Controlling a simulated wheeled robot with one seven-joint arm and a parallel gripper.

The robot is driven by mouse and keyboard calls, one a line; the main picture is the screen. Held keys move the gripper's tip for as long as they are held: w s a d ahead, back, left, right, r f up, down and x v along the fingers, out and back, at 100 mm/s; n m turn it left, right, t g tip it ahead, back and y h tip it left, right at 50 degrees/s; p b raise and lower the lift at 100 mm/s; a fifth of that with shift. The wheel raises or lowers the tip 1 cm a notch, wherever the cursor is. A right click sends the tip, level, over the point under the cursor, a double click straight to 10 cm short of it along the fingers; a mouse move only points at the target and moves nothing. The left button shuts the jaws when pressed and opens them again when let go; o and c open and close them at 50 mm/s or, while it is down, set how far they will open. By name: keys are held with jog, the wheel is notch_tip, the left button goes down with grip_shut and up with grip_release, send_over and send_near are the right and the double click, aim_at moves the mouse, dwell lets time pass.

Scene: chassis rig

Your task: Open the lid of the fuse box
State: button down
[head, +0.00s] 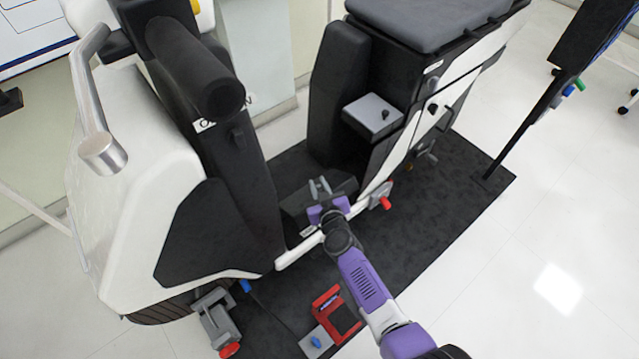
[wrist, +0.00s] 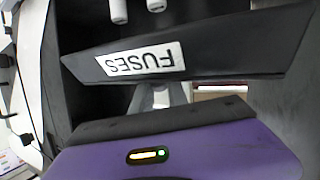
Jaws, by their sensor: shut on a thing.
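The fuse box (head: 296,203) is a low dark box on the floor of the white and black machine, between its front column and seat part. Its dark lid (wrist: 215,52) carries a white FUSES label (wrist: 140,62), upside down in the wrist view. The lid stands as a slanted panel across that view; how far it is raised is hard to tell. My gripper (head: 320,187) is at the box. Its grey fingers (wrist: 160,97) reach to the lid's near edge and are shut on it. The fingertips are hidden behind the lid in the wrist view.
The front column (head: 215,170) stands left of my gripper, and the seat part (head: 375,85) rises behind it. A lever with a red tip (head: 384,202) is close on the right. The dark mat (head: 440,205) is clear on the right.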

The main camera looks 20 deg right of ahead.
jog(key=shift+w+a+r+p, duration=0.2)
jog(key=shift+p, duration=0.45)
